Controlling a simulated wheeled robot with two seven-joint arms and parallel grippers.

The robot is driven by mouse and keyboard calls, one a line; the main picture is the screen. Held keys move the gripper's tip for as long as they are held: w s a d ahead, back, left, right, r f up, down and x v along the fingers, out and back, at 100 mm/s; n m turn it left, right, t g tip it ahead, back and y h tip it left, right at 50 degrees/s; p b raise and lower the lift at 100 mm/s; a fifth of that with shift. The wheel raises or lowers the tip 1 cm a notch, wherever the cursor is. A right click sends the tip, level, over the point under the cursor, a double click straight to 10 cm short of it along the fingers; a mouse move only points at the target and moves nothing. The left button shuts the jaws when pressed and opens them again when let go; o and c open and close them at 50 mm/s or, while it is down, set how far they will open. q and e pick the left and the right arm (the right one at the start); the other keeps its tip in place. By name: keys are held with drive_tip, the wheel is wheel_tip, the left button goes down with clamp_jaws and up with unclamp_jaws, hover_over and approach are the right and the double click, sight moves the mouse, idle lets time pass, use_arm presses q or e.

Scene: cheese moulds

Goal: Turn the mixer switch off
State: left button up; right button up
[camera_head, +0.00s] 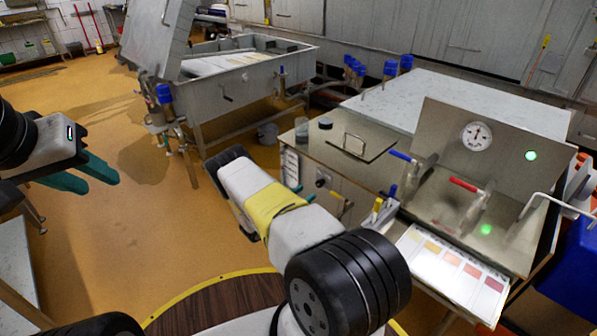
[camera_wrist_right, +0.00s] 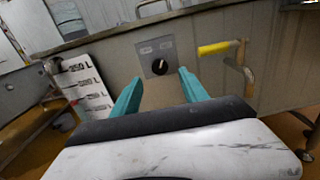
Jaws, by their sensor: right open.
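The mixer switch looks to be the small black knob on a grey plate (camera_wrist_right: 159,66) on the front of the steel vat, between the fingertips in the right wrist view. It carries a small pale mark; its exact setting is too small to read. The knob also shows in the head view (camera_head: 321,180). My right gripper (camera_wrist_right: 160,77) is open and empty, its teal fingers pointing at the plate, apparently short of the knob. In the head view its fingertips (camera_head: 304,193) are partly hidden by its own body. My left gripper (camera_head: 102,184) is open and empty at the far left, away from the vat.
A yellow-handled valve (camera_wrist_right: 218,48) sticks out right of the knob. A white volume scale (camera_wrist_right: 88,88) is to its left. The vat's control panel has a dial (camera_head: 476,134), green lights and a red lever (camera_head: 464,185). Another steel vat (camera_head: 235,85) stands behind; open floor lies left.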

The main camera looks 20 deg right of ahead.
sight(318, 185)
drive_tip(key=x, duration=0.7)
drive_tip(key=shift+w+d+f, duration=0.15)
drive_tip(key=shift+d+f, duration=0.05)
drive_tip(key=shift+d, duration=0.1)
clamp_jaws()
